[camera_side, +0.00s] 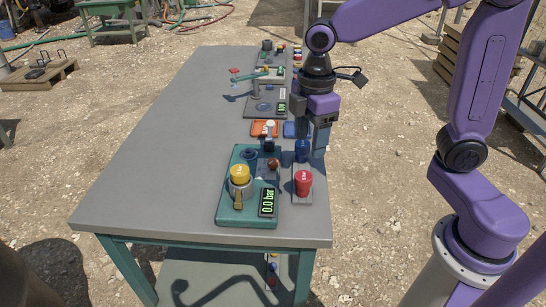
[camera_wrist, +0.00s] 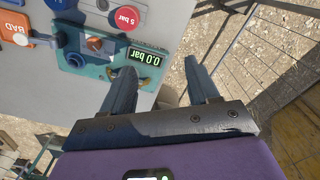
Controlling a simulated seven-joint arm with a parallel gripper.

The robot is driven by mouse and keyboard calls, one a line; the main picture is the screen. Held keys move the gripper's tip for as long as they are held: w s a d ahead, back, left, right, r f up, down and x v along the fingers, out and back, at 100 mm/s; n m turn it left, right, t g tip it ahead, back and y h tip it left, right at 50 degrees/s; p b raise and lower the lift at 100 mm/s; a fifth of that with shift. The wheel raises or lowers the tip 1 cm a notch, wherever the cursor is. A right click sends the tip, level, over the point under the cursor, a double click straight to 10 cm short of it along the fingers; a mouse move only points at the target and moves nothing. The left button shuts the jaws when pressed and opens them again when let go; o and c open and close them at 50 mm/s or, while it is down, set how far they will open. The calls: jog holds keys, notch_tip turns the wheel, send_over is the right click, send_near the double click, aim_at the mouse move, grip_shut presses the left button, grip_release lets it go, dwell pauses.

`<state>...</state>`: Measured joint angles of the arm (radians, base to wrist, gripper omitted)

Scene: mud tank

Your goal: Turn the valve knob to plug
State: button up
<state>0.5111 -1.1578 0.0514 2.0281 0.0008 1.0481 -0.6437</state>
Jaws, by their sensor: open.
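The green valve panel (camera_side: 232,212) lies at the near end of the grey table. It bears a small copper-coloured knob (camera_side: 273,165), a yellow-capped grey fitting (camera_side: 239,175) and a display (camera_side: 267,201) reading 0.0 bar. In the wrist view the panel (camera_wrist: 151,77) is at upper left, with the copper-centred knob (camera_wrist: 94,43) and a blue ring (camera_wrist: 75,60). I cannot tell for certain which part is the valve knob. In the side view my gripper (camera_side: 318,150) is above the table's right edge.
A red plug (camera_side: 303,181) marked 5 bar in the wrist view (camera_wrist: 121,17) and a blue plug (camera_side: 302,149) stand right of the panel. Orange (camera_side: 263,129) and blue trays and other panels lie farther back. The table's left half (camera_side: 160,150) is clear.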

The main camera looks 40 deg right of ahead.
jog(key=w, duration=0.8)
jog(key=n, duration=0.2)
send_near(273, 161)
notch_tip(273, 161, down, 8)
jog(key=shift+w+a+f, duration=0.1)
jog(key=shift+a+f, duration=0.05)
jog(key=shift+f, duration=0.1)
jog(key=c, duration=1)
